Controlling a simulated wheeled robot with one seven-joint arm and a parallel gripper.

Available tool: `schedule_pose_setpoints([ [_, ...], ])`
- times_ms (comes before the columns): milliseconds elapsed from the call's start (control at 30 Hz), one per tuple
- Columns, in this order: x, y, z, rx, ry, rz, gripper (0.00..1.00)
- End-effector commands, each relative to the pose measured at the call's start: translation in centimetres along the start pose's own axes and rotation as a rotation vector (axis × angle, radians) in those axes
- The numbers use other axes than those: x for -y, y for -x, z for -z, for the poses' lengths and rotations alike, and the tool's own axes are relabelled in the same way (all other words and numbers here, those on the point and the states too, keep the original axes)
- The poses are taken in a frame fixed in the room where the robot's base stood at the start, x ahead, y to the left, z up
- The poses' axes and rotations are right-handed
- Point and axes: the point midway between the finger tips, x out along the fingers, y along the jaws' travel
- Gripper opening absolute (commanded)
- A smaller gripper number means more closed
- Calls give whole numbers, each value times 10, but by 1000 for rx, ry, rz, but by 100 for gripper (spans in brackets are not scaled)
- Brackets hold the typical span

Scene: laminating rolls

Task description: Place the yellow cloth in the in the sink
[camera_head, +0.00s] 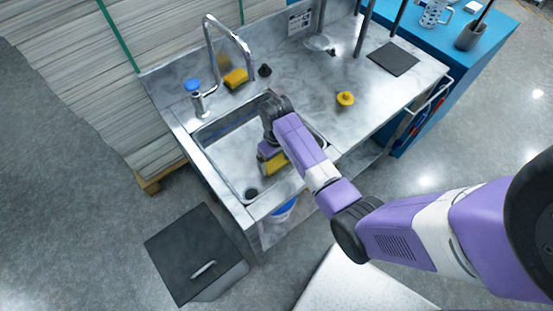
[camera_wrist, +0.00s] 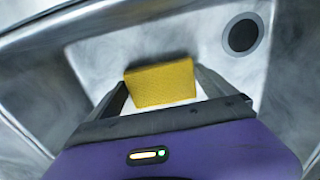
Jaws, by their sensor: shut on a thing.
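My gripper (camera_head: 268,152) reaches down into the metal sink basin (camera_head: 226,156). It is shut on the yellow cloth (camera_head: 275,163), which looks like a thick folded block. In the wrist view the yellow cloth (camera_wrist: 160,84) sits between the two fingers, with a pale part below it. The sink's wall and floor (camera_wrist: 215,50) surround it there, and the round drain (camera_wrist: 243,36) is to its upper right. I cannot tell whether the cloth touches the sink floor.
A curved faucet (camera_head: 211,45) rises behind the basin. A yellow sponge (camera_head: 236,78), a blue-topped dispenser (camera_head: 193,86) and a black stopper (camera_head: 265,70) stand along the back rim. A yellow knob-like item (camera_head: 345,98) and dark mat (camera_head: 393,58) are on the right counter.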

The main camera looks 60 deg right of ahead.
Motion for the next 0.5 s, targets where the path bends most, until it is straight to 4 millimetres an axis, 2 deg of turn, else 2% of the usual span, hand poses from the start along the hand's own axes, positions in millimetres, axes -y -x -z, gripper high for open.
schedule_pose_setpoints([
  [33, 0, -2, 0, 0, 0, 0, 57],
  [67, 0, -2, 0, 0, 0, 0, 98],
  [333, 0, 0, 0, 0, 0, 0, 100],
  [500, 0, 13, 1, -3, 1, -1, 100],
])
